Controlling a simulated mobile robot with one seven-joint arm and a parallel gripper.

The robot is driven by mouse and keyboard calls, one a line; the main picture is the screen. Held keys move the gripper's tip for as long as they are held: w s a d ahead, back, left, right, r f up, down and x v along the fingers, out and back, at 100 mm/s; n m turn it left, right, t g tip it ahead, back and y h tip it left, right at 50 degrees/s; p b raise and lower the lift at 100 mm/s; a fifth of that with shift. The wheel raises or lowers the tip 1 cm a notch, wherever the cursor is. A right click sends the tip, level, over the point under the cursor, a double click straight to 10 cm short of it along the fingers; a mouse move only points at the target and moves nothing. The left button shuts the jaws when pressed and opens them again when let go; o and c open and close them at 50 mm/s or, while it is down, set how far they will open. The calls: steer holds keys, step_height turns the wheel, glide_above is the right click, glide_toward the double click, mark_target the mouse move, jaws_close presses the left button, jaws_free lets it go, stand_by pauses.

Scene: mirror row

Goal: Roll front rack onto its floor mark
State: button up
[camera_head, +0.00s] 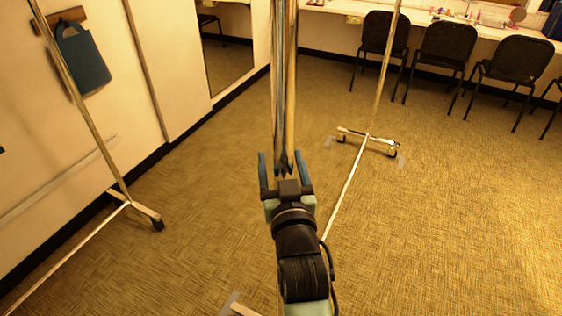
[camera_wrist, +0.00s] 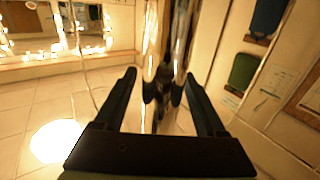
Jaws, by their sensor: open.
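The front rack is a metal frame on casters; its far upright (camera_head: 384,70) rises from a far foot (camera_head: 367,141), with a low bar (camera_head: 345,188) running toward me. A shiny upright, apparently its near one (camera_head: 284,80), stands between the fingers of my gripper (camera_head: 281,158). My gripper is open; the wrist view shows its fingers (camera_wrist: 160,76) on either side of the shiny upright (camera_wrist: 151,35). I cannot tell whether they touch it. Grey floor tape marks (camera_head: 402,160) lie by the far foot, and another (camera_head: 230,299) by the near foot (camera_head: 243,309). My arm hides the near upright's base.
Another rack (camera_head: 92,112) stands at the left, its foot (camera_head: 143,210) near the wall. A blue bag (camera_head: 82,60) hangs there, and a mirror (camera_head: 228,45) is on the wall. Several black chairs (camera_head: 446,50) line the back counter. The carpet (camera_head: 450,230) at right is clear.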

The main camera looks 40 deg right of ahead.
steer(key=b+v, duration=0.1)
steer(key=v, duration=1.2)
steer(key=shift+b, duration=0.4)
